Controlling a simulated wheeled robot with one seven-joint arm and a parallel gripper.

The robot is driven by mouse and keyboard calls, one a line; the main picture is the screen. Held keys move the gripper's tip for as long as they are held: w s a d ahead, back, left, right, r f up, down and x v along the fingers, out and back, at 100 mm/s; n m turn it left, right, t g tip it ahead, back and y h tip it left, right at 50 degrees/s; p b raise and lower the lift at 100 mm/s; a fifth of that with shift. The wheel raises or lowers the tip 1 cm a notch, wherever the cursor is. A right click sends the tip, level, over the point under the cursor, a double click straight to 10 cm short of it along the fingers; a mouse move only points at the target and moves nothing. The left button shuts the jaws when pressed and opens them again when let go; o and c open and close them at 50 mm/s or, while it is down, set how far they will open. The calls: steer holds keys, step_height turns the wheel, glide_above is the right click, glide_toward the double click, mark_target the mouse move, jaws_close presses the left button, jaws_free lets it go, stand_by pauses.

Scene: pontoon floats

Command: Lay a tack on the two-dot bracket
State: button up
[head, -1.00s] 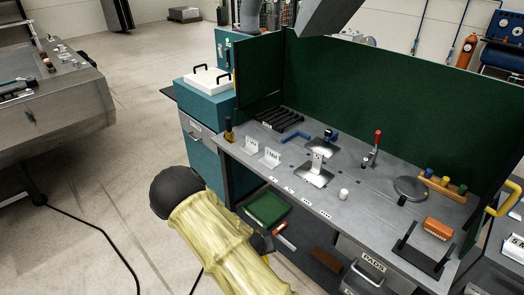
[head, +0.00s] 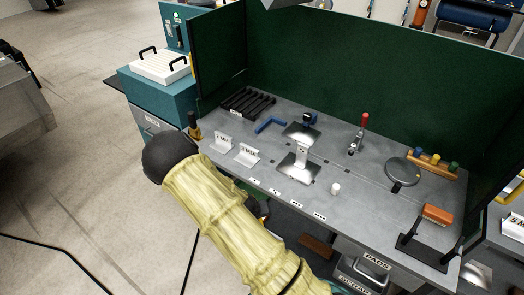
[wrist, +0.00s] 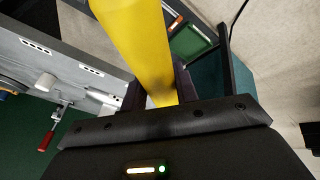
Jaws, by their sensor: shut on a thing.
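My gripper (wrist: 158,92) shows in the wrist view, its dark fingers shut on a thick yellow tool body (wrist: 135,40). In the head view the gripper is mostly hidden behind my yellow-sleeved arm, in front of the bench's front edge. On the grey bench two small pale brackets with marked faces stand at the left, one further left (head: 222,142) and one to its right (head: 247,155). A taller bracket (head: 302,152) stands on a shiny plate right of them. The marks are too small to tell which bracket has two dots. The gripper is apart from all of them.
A red-handled clamp (head: 362,128), a white cylinder (head: 335,188), a round dark disc (head: 402,171) and an orange block (head: 437,215) stand further right. Green screens (head: 320,75) close the back. Open floor (head: 75,180) lies left.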

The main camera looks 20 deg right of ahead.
steer(key=shift+w+d, duration=0.2)
steer(key=shift+w, duration=0.2)
steer(key=shift+r, duration=0.1)
steer(key=shift+s, duration=0.1)
steer(key=shift+r, duration=0.1)
